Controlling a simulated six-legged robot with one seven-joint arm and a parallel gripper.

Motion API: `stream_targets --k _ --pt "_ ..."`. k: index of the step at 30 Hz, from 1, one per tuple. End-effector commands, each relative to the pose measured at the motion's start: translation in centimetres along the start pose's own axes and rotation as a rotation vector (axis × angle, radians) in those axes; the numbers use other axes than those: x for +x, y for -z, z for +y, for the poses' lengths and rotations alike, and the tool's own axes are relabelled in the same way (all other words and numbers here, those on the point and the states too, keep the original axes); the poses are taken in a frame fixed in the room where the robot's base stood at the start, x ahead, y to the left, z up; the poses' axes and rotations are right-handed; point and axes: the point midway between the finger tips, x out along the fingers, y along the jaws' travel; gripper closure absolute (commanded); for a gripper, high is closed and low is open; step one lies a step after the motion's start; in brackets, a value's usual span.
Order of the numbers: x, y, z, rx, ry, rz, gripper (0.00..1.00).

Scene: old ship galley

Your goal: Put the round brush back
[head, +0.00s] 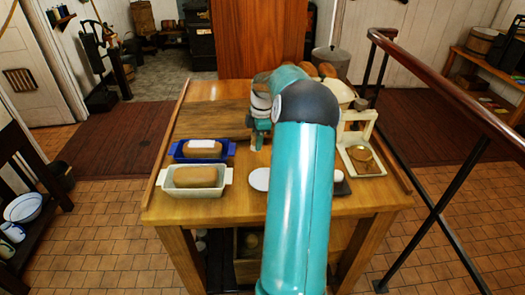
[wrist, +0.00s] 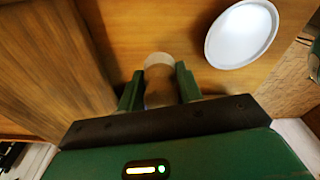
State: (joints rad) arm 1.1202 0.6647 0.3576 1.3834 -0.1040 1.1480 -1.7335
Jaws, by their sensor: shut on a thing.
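My gripper (wrist: 159,88) shows in the wrist view with a green finger on each side of a brown, rounded piece with a paler end, which I take to be the round brush (wrist: 158,82). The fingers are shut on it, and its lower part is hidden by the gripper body. In the head view my gripper (head: 259,133) is over the middle of the wooden table (head: 225,208), beside the dark wooden board, partly hidden by my arm. Whether the brush touches the table cannot be told.
A white dish (wrist: 241,33) lies near the gripper and also shows in the head view (head: 260,179). A wooden board (head: 212,121) is at the back left. A blue loaf tin (head: 202,151) and a cream one (head: 196,182) stand left. A cream scale (head: 361,150) stands right.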

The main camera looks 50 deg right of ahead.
Motion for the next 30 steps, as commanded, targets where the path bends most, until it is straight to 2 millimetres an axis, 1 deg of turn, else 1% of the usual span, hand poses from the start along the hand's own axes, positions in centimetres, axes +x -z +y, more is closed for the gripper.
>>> stream_targets --k 1,3,9,12,15,25,26,27,29,30 --pt "0.6 -0.7 -0.1 0.002 0.001 0.001 0.83" --pt "1.1 -1.2 0.0 0.002 0.0 0.0 0.83" --pt "2.3 -2.5 0.0 0.002 0.001 0.0 0.83" --pt "4.0 -2.6 0.0 0.0 0.003 0.0 0.83" --pt "5.1 -2.7 0.0 0.0 0.001 0.0 0.83" --pt "5.4 -2.7 0.0 0.0 0.0 0.0 0.83" --pt "5.4 -2.8 0.0 0.0 0.0 0.0 0.63" --pt "5.4 -2.8 0.0 0.0 0.0 -0.001 0.55" --pt "5.4 -2.8 0.0 0.001 0.0 -0.001 0.43" --pt "5.4 -2.8 0.0 0.001 0.0 -0.001 0.43"
